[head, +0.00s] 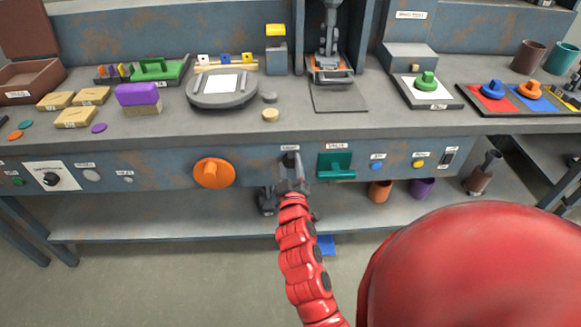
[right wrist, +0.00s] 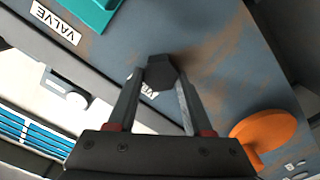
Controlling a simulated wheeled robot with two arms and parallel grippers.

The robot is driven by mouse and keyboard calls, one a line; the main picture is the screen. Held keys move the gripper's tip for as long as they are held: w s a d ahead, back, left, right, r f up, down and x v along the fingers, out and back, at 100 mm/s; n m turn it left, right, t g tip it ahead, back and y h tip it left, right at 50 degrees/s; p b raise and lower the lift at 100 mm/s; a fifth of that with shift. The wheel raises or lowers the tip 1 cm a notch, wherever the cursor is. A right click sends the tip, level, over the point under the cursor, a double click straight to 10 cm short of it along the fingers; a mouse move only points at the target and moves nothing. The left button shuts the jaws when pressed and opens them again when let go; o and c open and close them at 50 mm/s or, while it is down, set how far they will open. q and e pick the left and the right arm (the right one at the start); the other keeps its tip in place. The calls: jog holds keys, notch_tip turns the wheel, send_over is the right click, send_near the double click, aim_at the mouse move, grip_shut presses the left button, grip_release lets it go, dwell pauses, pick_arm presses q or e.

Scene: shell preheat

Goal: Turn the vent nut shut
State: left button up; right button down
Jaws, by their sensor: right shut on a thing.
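The vent nut (right wrist: 159,75) is a dark hexagonal nut on the front panel of the bench, in the middle of the right wrist view. In the head view the dark vent fitting (head: 291,158) shows just above my right gripper (head: 293,181), partly hidden by it. In the right wrist view my right gripper (right wrist: 161,92) has one finger on each side of the nut and is shut on it. A label beside the nut is partly hidden by the fingers. My left gripper is in neither view.
A teal valve handle (head: 336,165) is close to the right of the nut, and an orange round knob (head: 213,173) is to its left. The bench top (head: 350,122) overhangs above. A lower shelf (head: 150,222) runs beneath.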

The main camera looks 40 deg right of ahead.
jog(key=n, duration=0.3)
jog(key=shift+a+n, duration=0.1)
jog(key=shift+n, duration=0.3)
jog(key=shift+f+n, duration=0.2)
jog(key=shift+n, duration=1.7)
jog(key=shift+c, duration=1.5)
grip_release()
